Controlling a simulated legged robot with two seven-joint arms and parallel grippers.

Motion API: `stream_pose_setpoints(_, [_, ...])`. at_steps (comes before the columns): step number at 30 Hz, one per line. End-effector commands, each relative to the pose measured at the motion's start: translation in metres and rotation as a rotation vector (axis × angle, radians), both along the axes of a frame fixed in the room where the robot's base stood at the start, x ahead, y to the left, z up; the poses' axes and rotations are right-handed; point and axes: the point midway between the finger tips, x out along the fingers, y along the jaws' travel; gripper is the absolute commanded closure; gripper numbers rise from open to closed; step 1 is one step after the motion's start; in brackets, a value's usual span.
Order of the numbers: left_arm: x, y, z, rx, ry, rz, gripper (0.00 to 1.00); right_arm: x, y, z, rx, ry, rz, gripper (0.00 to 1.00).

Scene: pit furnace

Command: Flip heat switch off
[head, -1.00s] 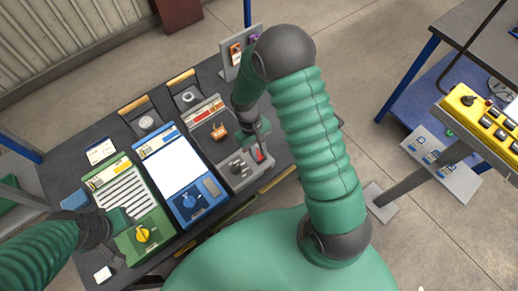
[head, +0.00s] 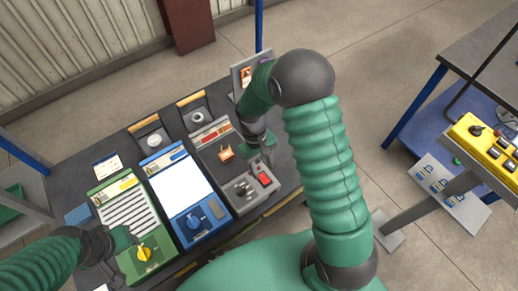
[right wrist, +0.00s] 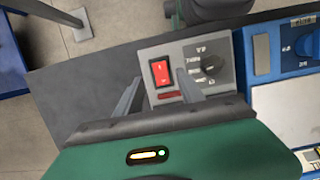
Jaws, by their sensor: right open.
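The heat switch appears to be the red rocker switch (head: 264,180) on the front right of a grey control panel (head: 241,203). The red switch (right wrist: 160,72) also shows in the right wrist view, with a small dark red label below it. My right gripper (head: 266,152) is open and empty, just behind the switch in the head view. In the right wrist view, the fingers of my right gripper (right wrist: 158,82) stand to either side of the switch. I cannot tell whether they touch the panel. My left gripper (head: 122,240) is beside the green panel; its jaws are unclear.
A blue panel (head: 188,226) and a green panel (head: 152,262) with a yellow knob stand left of the grey one. A dark knob (right wrist: 211,66) sits beside the switch. A yellow control box (head: 480,140) on a post is at the right.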

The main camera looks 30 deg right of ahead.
Motion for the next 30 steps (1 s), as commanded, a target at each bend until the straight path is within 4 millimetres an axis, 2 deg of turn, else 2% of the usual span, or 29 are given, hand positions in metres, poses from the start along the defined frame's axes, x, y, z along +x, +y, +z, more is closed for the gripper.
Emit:
stream_pose_setpoints(1, [0.000,0.000,0.002,0.000,0.000,0.000,0.64,0.006,0.000,0.017,0.000,-0.007,0.000,0.55])
stream_pose_setpoints(6, [0.000,0.000,0.005,0.000,0.000,0.000,0.64,0.019,0.001,0.066,-0.001,-0.006,0.002,0.55])
stream_pose_setpoints(12, [0.000,0.000,0.007,0.000,0.000,0.000,0.64,0.031,0.002,0.108,0.000,-0.003,0.001,0.55])
stream_pose_setpoints(18, [0.000,0.000,0.007,0.000,0.000,0.000,0.64,0.033,0.002,0.121,0.000,0.002,0.001,0.55])
stream_pose_setpoints(30, [0.000,0.000,0.007,0.000,0.000,0.000,0.64,0.033,0.002,0.121,0.000,-0.001,0.001,0.55])
